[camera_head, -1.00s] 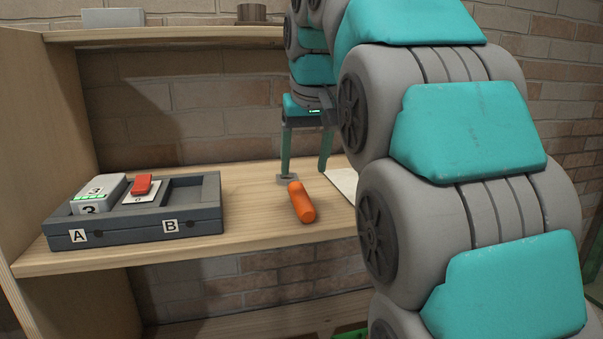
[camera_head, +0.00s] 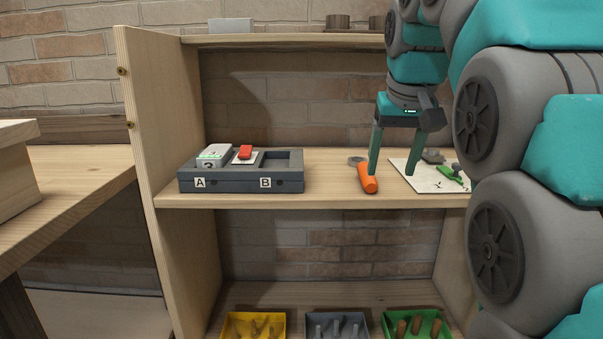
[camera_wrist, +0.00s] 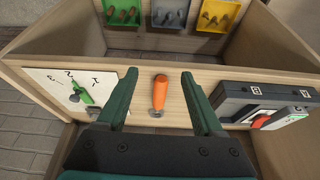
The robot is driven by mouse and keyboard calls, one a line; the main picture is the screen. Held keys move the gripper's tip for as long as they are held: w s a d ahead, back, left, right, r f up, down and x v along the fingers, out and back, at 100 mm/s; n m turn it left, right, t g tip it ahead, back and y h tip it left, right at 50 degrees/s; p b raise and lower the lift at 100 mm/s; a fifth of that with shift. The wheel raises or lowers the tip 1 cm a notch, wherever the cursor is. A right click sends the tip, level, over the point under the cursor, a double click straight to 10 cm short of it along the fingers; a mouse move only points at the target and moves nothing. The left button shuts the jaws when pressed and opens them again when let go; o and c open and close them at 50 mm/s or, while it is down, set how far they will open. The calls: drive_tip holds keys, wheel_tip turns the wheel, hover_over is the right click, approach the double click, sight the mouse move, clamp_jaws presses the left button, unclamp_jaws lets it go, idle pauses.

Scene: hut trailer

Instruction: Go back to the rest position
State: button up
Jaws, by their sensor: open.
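My gripper (camera_head: 398,150) is open and empty, its two teal fingers pointing down above the middle shelf board. In the wrist view the spread fingers (camera_wrist: 160,92) frame an orange-handled tool (camera_wrist: 160,93) lying between them in the picture. I see no contact between fingers and tool.
A grey tray (camera_head: 240,185) marked A and B holds a white block (camera_head: 214,156) and a red-topped piece (camera_head: 245,152). A white sheet (camera_head: 420,180) with a green part lies right. Yellow (camera_head: 255,326), grey (camera_head: 336,326) and green (camera_head: 415,325) bins stand below.

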drive_tip(key=s+f+g, duration=0.6)
drive_tip(key=s+f, duration=2.6)
drive_tip(key=f, duration=0.2)
drive_tip(key=shift+a, duration=0.15)
